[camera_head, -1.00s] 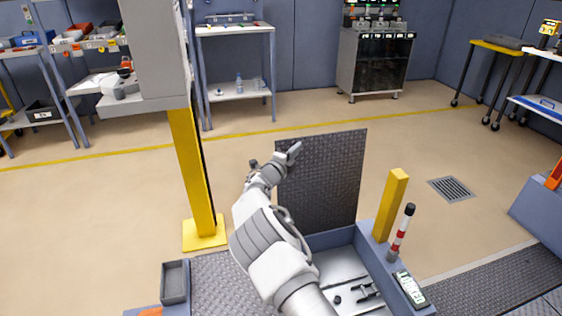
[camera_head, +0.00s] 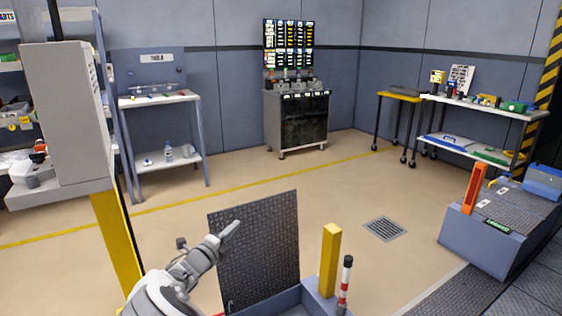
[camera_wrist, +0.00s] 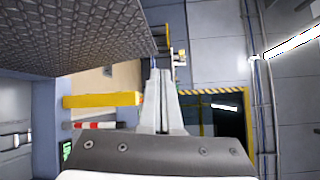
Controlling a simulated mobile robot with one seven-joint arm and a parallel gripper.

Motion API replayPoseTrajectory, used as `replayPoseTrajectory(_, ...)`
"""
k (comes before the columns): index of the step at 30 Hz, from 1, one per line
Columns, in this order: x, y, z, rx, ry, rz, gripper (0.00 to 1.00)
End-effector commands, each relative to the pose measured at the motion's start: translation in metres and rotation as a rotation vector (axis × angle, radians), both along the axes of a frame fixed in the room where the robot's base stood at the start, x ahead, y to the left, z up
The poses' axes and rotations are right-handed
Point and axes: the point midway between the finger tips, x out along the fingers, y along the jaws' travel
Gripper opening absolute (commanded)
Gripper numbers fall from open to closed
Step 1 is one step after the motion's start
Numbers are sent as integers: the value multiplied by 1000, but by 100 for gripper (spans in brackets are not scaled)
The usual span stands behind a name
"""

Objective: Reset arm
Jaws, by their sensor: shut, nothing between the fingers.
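My arm reaches up from the bottom of the head view, and my gripper (camera_head: 236,224) points up and to the right in front of a raised dark tread-plate panel (camera_head: 262,255). The fingers are shut with nothing between them. In the wrist view, my gripper (camera_wrist: 158,72) shows its two grey fingers together. The tread-plate panel (camera_wrist: 80,35) fills the upper left there, close beside the fingers. Whether anything touches is unclear.
A yellow post (camera_head: 329,262) and a red-and-white striped post (camera_head: 345,285) stand right of the panel. A grey box on a yellow column (camera_head: 118,240) stands left. Workbenches (camera_head: 160,98) and a cabinet (camera_head: 298,120) line the back. Floor between is clear.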

Motion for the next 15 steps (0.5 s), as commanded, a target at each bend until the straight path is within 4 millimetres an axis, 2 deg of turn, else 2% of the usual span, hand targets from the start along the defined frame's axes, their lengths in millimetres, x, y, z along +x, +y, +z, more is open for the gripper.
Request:
replayPoseTrajectory(1,4,-28,15,102,-6,-69,0)
replayPoseTrajectory(6,-1,-116,47,488,-47,-316,0)
replayPoseTrajectory(11,-23,-186,70,834,-122,-548,0)
replayPoseTrajectory(15,-51,-237,88,1120,-213,-748,0)
